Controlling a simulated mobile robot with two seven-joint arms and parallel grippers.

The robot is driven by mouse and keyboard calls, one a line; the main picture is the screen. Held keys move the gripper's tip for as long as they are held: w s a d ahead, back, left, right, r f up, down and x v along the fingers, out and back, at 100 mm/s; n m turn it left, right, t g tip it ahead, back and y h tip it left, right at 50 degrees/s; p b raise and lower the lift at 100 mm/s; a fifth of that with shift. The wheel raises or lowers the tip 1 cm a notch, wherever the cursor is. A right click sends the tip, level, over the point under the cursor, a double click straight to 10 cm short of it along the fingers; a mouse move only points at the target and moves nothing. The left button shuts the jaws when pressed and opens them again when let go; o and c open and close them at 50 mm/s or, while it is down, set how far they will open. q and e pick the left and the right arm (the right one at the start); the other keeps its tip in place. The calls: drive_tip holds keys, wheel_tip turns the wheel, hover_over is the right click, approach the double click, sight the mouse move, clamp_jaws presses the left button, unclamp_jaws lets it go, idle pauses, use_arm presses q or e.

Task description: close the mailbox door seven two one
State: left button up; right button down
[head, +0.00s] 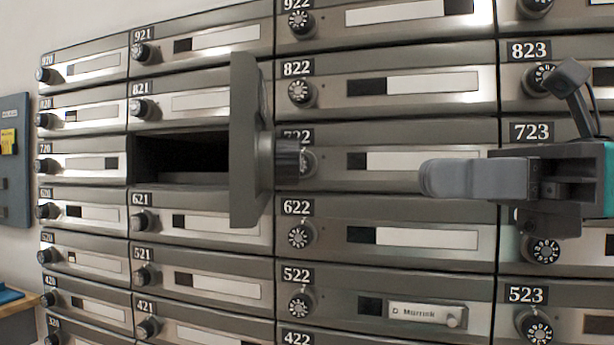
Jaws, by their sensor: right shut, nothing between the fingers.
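The open mailbox door (243,150) swings out toward me, seen nearly edge-on, with its dark dial on its right side. It stands at the right side of a dark open compartment (185,157), between boxes 821 and 621. The door's own number is not readable from here. My right gripper (428,179) is shut and empty, pointing left in front of boxes 722 and 723. A gap separates its fingertips from the door's dial. My left gripper is not in view.
Closed mailboxes surround the opening, including 822 (390,86) and 622 (390,235), with protruding dials. A name tag (427,314) sticks out on box 522. A grey-blue panel (14,160) hangs on the left wall.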

sight(259, 180)
drive_tip(key=a, duration=0.7)
drive_tip(key=a+p, duration=0.1)
drive_tip(key=a, duration=0.3)
drive_tip(key=shift+s+a, duration=0.2)
drive_tip(key=shift+s, duration=0.2)
drive_tip(key=shift+a, duration=0.15)
